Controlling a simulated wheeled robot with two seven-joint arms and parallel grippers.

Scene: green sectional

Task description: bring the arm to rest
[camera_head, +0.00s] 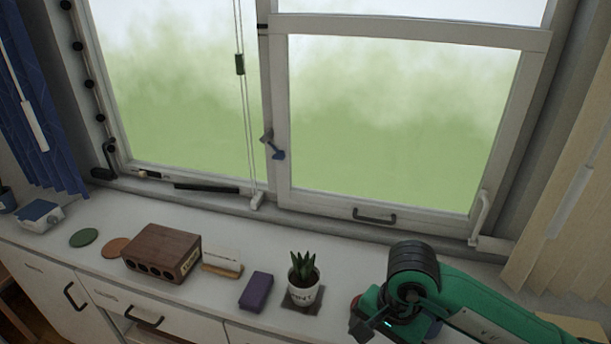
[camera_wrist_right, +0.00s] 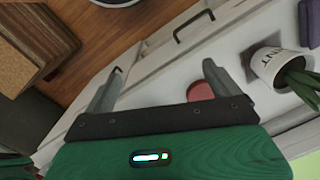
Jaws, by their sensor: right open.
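My right arm (camera_head: 450,300) is green with black joints and reaches in from the lower right in the head view, over the right part of the white counter. Beyond the fingers lie the white cabinet front and a small round red thing (camera_wrist_right: 200,91) by the right finger. My left gripper is in neither view.
The counter (camera_head: 220,305) runs below the window. On it stand a potted plant (camera_head: 303,297), a purple block (camera_head: 257,291), a brown wooden box (camera_head: 163,250), a card on a stand (camera_head: 221,261) and two round coasters (camera_head: 117,247). A window handle (camera_head: 374,216) is behind.

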